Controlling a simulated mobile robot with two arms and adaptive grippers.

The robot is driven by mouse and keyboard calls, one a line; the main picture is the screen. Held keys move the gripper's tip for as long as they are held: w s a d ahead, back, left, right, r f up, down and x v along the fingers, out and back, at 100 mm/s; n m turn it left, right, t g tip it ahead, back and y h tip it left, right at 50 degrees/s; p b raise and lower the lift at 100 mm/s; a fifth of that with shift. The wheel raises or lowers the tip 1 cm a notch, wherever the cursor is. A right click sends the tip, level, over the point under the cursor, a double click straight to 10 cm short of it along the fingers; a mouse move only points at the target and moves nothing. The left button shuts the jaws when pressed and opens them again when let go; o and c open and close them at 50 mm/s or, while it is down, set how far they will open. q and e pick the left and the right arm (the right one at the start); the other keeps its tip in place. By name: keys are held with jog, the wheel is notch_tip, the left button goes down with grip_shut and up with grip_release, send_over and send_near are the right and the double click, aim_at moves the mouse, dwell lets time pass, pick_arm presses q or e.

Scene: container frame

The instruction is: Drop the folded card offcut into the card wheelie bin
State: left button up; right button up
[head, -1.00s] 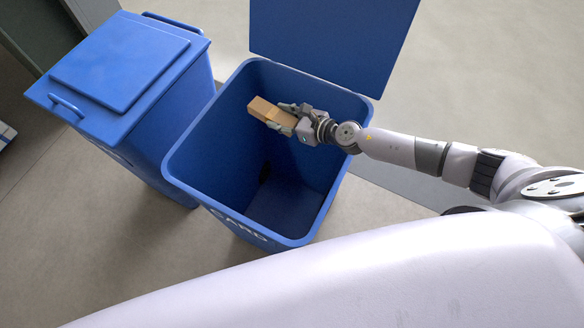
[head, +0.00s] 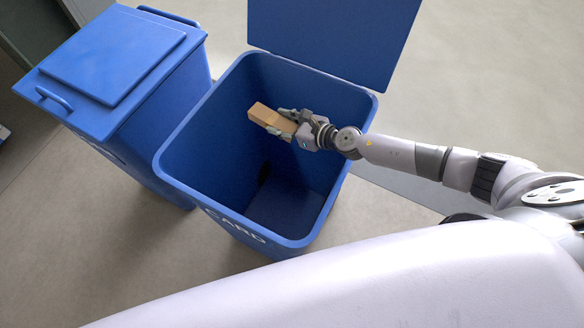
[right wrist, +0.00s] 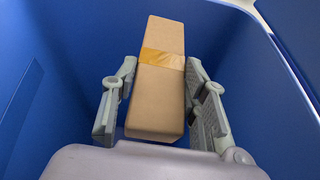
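The folded card offcut (head: 271,118) is a small brown block with a tan tape band. My right gripper (head: 282,122) is shut on it, inside the mouth of the card wheelie bin (head: 165,170). The bin is blue, with its lid (head: 335,40) thrown back and "CARD" on its front. In the right wrist view the offcut (right wrist: 158,85) lies lengthwise between the two fingers (right wrist: 157,105), its far end pointing away, with blue bin walls around it. Nothing is seen under the offcut but open space in the bin. My left gripper is out of view.
A second blue bin (head: 115,55) with its lid closed stands close to the left of the card bin. Grey floor (head: 480,80) is clear to the right and behind. A dark patch shows low inside the card bin.

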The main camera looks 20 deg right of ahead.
jog(key=o, duration=0.5)
jog(key=shift+v, duration=6)
jog(key=shift+d, duration=0.15)
